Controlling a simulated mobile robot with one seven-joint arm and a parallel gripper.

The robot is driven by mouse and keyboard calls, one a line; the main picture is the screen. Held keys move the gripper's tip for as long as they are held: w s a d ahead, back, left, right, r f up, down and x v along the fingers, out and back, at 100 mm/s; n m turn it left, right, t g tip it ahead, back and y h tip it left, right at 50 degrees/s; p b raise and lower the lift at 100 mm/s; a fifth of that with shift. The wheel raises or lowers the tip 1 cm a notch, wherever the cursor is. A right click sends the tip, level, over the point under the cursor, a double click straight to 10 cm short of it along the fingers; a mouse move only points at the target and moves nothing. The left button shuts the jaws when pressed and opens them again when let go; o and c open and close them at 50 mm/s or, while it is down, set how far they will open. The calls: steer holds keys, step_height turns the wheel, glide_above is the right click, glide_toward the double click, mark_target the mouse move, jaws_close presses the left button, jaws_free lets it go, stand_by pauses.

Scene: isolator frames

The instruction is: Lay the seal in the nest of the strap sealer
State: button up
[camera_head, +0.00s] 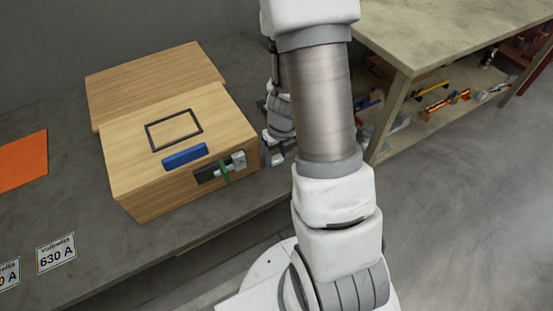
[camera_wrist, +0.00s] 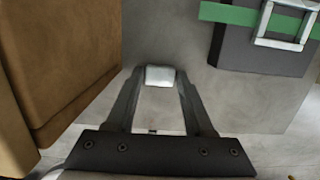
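My gripper (camera_wrist: 160,78) is closed on a small silvery block, which looks like the seal (camera_wrist: 159,75), held between the fingertips. In the wrist view a dark block (camera_wrist: 240,48) that looks like the strap sealer is ahead and to the right, apart from the seal. A green strap (camera_wrist: 229,14) crosses it, and a square silver frame (camera_wrist: 287,24), perhaps the nest, sits around the strap. My gripper there is largely hidden behind my arm.
A wooden box (camera_head: 150,191) stands on the grey bench (camera_head: 70,205), with a black rectangular outline and a blue bar (camera_head: 184,156) on it. Its wooden side fills the left of the wrist view. An orange sheet (camera_head: 20,161) and labels lie left. Another table (camera_head: 450,33) stands right.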

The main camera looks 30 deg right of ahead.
jaws_close()
